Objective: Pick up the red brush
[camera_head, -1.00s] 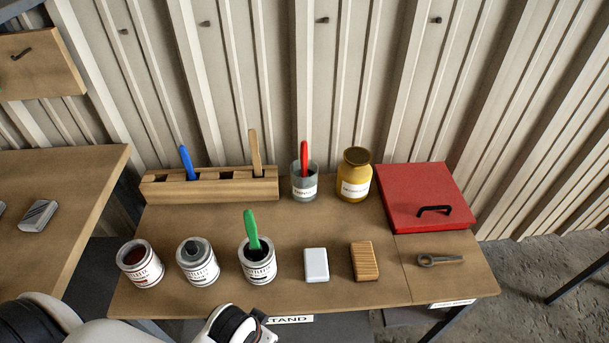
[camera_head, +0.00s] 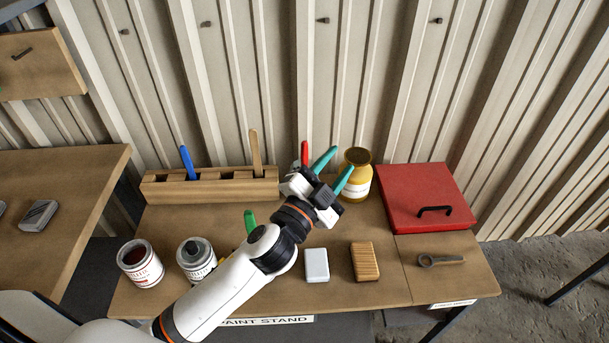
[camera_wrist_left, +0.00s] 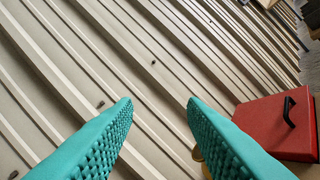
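The red brush (camera_head: 304,152) shows only as the tip of its handle, upright behind my left gripper. Its jar is hidden behind the gripper in the head view. My left gripper (camera_head: 335,167) is open, its two teal fingers apart and pointing up toward the wall. It is just right of the red handle and in front of the yellow jar. In the left wrist view the open fingers (camera_wrist_left: 160,110) have nothing between them but the wall behind. The red brush does not show there. My right gripper is not in view.
A wooden rack (camera_head: 210,190) holds a blue-handled brush (camera_head: 187,162) and a wooden-handled one (camera_head: 256,152). The yellow jar (camera_head: 356,160) and red box (camera_head: 425,192) stand to the right. A green handle (camera_head: 250,220) is partly hidden by my arm. Cans (camera_head: 140,262) stand at front left.

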